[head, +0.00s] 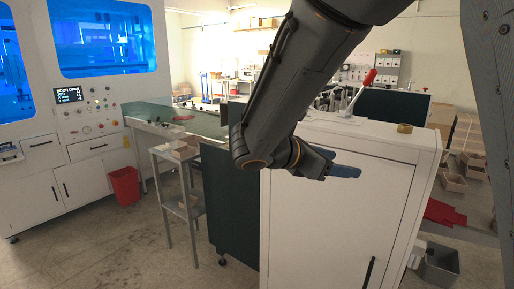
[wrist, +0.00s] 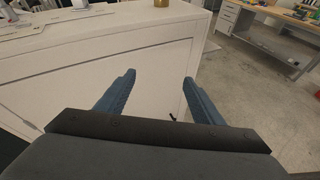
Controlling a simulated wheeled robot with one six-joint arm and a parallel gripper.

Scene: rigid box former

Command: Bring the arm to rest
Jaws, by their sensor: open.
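My gripper (head: 343,164) is in the middle of the head view, at the end of my dark arm, in front of the white cabinet (head: 330,215). In the wrist view my gripper (wrist: 158,82) shows two blue fingers spread apart with nothing between them. The front of the white cabinet (wrist: 150,55) lies behind the fingers. Whether the fingers touch the cabinet is not clear. My arm hangs down from the top of the head view and bends at a joint left of the gripper.
On the cabinet top are a red-handled lever clamp (head: 367,80) and a small brass cylinder (head: 404,128). A machine (head: 75,95) with blue windows, a red bin (head: 125,186) and a grey side table (head: 178,170) stand left. A grey bin (head: 440,265) is at lower right. Floor is clear at lower left.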

